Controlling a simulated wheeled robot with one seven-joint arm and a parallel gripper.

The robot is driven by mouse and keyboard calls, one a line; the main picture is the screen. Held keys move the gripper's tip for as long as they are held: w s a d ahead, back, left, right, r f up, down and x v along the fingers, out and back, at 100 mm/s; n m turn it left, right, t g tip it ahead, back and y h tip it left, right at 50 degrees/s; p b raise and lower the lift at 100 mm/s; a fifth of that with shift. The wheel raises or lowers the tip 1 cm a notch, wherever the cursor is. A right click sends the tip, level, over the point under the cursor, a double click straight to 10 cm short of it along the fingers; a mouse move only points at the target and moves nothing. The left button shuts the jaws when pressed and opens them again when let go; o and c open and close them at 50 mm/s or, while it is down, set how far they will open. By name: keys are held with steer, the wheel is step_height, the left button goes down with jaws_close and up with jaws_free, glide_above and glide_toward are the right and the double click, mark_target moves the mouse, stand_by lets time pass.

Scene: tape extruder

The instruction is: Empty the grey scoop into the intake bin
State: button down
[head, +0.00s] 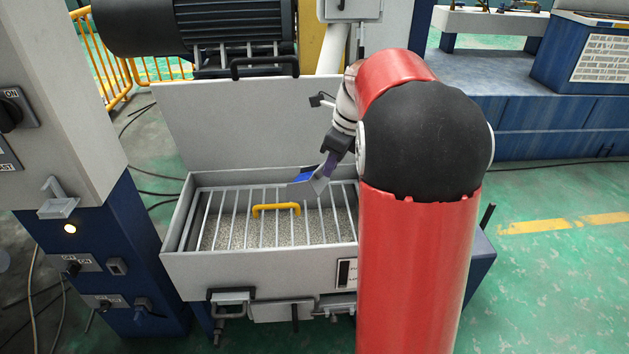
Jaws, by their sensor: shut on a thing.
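The intake bin (262,271) is a light grey box in the middle of the head view. Bars of a metal grate cross its opening, with pale granules beneath. The grey scoop (307,189) is over the bin's right half, with some blue showing at it. It looks tilted; its contents cannot be made out. My gripper (329,166) is dark and small in the view, shut on the scoop at its upper right. The fingertips are partly hidden, and my red and black arm covers the bin's right end.
A yellow handle (276,209) stands on the grate. The bin's lid (235,125) is raised behind it, with a dark motor (230,25) farther back. A blue and grey cabinet (95,240) stands close on the left. Open green floor (560,255) lies on the right.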

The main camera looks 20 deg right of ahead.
mark_target(315, 171)
steer(key=p, duration=0.1)
steer(key=r+p, duration=0.1)
steer(key=p, duration=0.1)
steer(key=shift+w+a+r+g+h+p, duration=0.1)
steer(key=shift+w+a+g+h+p, duration=0.2)
steer(key=shift+w+a+g, duration=0.1)
steer(key=shift+w+a, duration=0.1)
steer(key=shift+w, duration=0.05)
steer(key=shift+w+a+r+g+h, duration=0.15)
steer(key=shift+g+h, duration=0.15)
steer(key=shift+h, duration=0.1)
stand_by(0.4)
steer(key=shift+w+a+r+g+h, duration=0.6)
steer(key=shift+w+a+g, duration=0.15)
steer(key=shift+w, duration=0.1)
stand_by(0.4)
steer(key=shift+w+a+r+g+h, duration=0.4)
steer(key=shift+w+a+g+h, duration=0.25)
steer(key=shift+w+a, duration=0.15)
